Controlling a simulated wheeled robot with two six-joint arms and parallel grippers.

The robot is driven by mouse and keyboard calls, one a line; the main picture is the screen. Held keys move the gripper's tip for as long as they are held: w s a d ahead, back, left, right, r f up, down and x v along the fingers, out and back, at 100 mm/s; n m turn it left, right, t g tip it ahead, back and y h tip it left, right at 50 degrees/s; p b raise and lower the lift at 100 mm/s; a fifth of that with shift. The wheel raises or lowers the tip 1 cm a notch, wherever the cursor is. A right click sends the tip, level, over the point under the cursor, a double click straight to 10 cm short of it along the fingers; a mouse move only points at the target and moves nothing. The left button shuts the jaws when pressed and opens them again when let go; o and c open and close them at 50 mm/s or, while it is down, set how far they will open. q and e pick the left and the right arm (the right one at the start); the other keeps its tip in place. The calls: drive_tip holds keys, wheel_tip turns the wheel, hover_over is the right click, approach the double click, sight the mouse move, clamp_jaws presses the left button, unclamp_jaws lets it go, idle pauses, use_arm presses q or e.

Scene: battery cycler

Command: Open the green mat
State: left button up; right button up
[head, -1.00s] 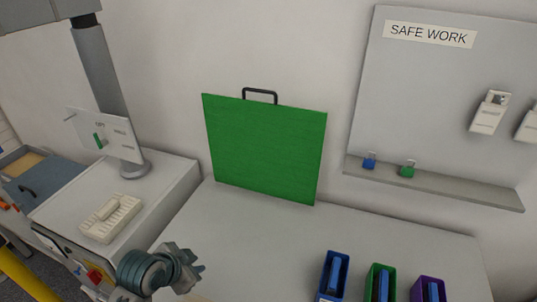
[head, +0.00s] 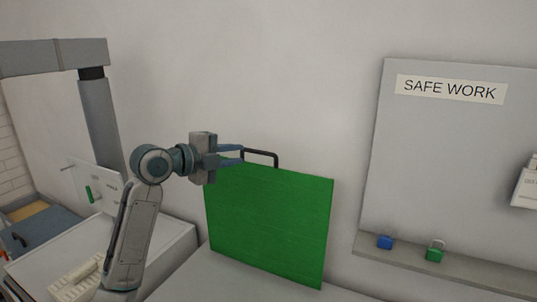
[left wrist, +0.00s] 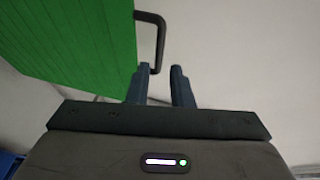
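The green mat (head: 270,228) stands upright on the counter against the wall, as a flat closed panel with a black handle (head: 262,156) on its top edge. My left gripper (head: 242,154) is raised at the mat's top edge, next to the left end of the handle. In the left wrist view the mat (left wrist: 75,45) and handle (left wrist: 158,40) lie just past the two fingertips (left wrist: 162,82). The fingers are apart with a gap between them, and the handle does not appear gripped. My right gripper is not in view.
A grey board (head: 450,160) marked SAFE WORK is on the wall at the right, with a blue padlock (head: 385,242) and a green padlock (head: 435,252) on its ledge. The wall above the mat is clear.

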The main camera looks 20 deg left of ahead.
sight(264, 152)
use_arm(q)
drive_tip(key=p+x, duration=0.4)
drive_tip(key=x, duration=0.5)
drive_tip(key=shift+w+d+r+p, duration=0.1)
drive_tip(key=shift+p, duration=0.2)
drive_tip(key=shift+w+d+f, duration=0.2)
drive_tip(key=shift+w, duration=0.15)
clamp_jaws()
